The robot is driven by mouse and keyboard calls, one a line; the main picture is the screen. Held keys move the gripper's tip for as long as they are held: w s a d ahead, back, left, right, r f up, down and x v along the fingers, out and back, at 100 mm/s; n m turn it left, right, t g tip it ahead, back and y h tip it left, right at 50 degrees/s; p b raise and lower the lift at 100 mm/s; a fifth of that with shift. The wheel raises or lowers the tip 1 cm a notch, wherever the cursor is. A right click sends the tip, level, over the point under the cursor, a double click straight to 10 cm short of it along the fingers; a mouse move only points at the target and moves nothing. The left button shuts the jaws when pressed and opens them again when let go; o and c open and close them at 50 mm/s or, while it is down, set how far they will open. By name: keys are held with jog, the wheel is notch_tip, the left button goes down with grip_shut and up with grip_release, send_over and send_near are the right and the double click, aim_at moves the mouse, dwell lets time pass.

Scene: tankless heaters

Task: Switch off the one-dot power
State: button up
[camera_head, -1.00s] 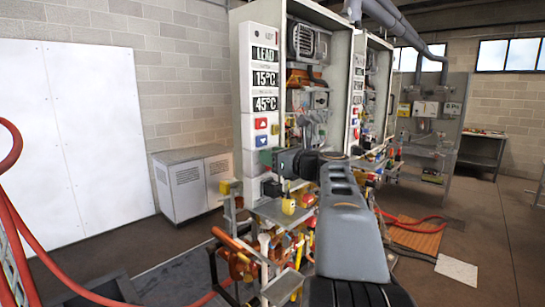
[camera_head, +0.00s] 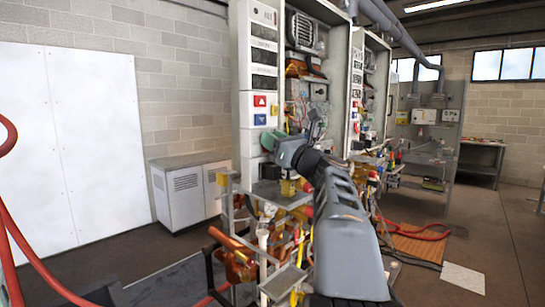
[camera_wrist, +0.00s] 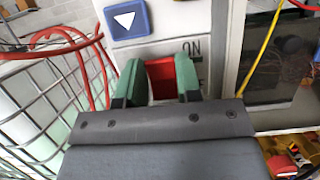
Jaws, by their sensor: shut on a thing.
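My gripper (camera_wrist: 160,82) has green fingertips, which sit on either side of a red switch (camera_wrist: 161,80) on the white panel in the wrist view. The switch is between the fingers, with the label "ON" to its right. Its lower part is hidden by my gripper. In the head view my gripper (camera_head: 272,143) is at the lower part of the near heater's white panel (camera_head: 245,105), and the switch is hidden there. The near panel's displays (camera_head: 264,57) are dark. I cannot see a dot mark on it.
A red button (camera_head: 260,101) and a blue button (camera_head: 260,119) are above my gripper. A second heater panel (camera_head: 357,75) stands behind to the right. Pipes and valves (camera_head: 237,266) crowd below. A white cabinet (camera_head: 188,190) stands at the left.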

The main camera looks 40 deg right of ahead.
jog(key=shift+t, duration=0.3)
jog(key=o, duration=0.9)
jog(key=shift+f, duration=0.1)
jog(key=b+v, duration=0.3)
jog(key=v, duration=1)
jog(key=shift+s+d+f, duration=0.15)
jog(key=shift+s+f, duration=0.05)
jog(key=shift+s, duration=0.15)
